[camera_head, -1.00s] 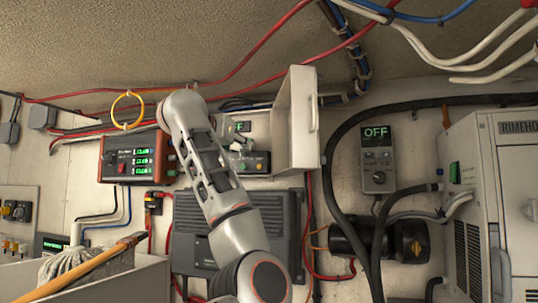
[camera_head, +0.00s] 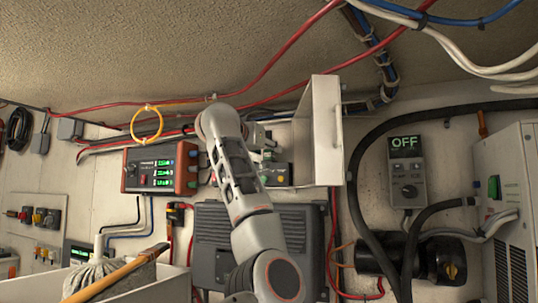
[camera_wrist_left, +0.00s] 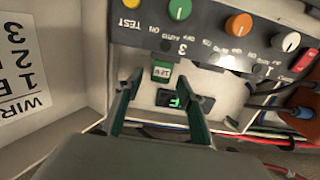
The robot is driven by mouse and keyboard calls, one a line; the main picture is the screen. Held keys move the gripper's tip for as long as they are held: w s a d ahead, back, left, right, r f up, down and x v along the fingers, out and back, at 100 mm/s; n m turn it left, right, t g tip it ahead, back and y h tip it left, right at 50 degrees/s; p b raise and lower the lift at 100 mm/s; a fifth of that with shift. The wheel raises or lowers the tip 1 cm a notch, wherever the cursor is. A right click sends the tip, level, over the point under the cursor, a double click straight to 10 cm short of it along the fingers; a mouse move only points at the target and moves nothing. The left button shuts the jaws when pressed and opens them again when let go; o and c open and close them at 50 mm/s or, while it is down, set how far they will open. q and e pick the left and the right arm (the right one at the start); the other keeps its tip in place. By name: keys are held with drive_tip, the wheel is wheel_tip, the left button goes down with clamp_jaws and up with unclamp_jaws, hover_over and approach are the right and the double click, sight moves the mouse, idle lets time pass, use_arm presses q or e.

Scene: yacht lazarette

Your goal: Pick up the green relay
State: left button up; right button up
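The green relay (camera_wrist_left: 162,72), a small green block with a pale label, sits in the open box below a dark panel of knobs in the left wrist view. My left gripper (camera_wrist_left: 159,80) is open, with one dark green finger on each side of the relay in the picture. No firm contact shows, and I cannot tell how deep the fingers reach. In the head view my left gripper (camera_head: 264,140) is at the open box, and I cannot make out the relay there. My right gripper is not in view.
The box's open door (camera_head: 327,130) stands just right of the gripper. The dark knob panel (camera_wrist_left: 215,30) and a small green-lit display (camera_wrist_left: 183,101) are close to the fingers. An orange meter (camera_head: 160,169) is to the left. Red cables run above.

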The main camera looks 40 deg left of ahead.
use_arm(q)
drive_tip(key=c, duration=1.1)
drive_tip(key=shift+o, duration=0.2)
drive_tip(key=shift+r, duration=0.1)
